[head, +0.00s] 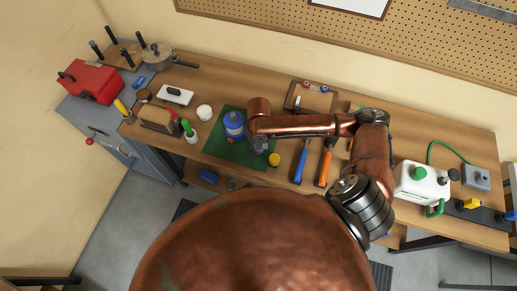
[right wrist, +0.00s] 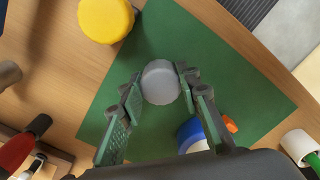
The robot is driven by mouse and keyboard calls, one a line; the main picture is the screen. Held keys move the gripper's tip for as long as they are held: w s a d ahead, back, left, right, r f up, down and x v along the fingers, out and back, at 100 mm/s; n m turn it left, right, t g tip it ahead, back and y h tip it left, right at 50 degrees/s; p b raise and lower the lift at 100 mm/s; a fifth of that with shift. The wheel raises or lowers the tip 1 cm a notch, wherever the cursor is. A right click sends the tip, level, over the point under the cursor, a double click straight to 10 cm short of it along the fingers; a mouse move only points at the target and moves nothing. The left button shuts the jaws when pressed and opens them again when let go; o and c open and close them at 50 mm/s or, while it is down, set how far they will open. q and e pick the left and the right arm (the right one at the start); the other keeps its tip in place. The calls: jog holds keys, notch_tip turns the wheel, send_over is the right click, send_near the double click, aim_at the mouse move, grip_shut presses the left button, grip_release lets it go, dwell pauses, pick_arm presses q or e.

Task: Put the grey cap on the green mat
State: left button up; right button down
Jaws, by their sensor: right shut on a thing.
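The green mat (head: 222,148) lies flat on the wooden workbench, left of the middle in the head view; it also fills much of the right wrist view (right wrist: 240,80). The grey cap (right wrist: 161,84) is round with a ridged side and sits between my right fingertips (right wrist: 157,88), over the mat. My right gripper (head: 261,144) is shut on it near the mat's right part. In the head view the gripper mostly hides the cap. I cannot tell whether the cap touches the mat. My left gripper is not in view.
A blue bottle (head: 234,122) stands on the mat, left of my gripper. A yellow cap (head: 274,159) lies just right of the mat. Blue-handled (head: 300,164) and orange-handled (head: 325,166) tools lie farther right.

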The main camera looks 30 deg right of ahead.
aim_at(259, 147)
jog(key=shift+f, duration=0.8)
jog(key=c, duration=1.4)
grip_release()
jog(key=shift+f, duration=0.1)
jog(key=shift+c, duration=0.2)
notch_tip(259, 147, up, 12)
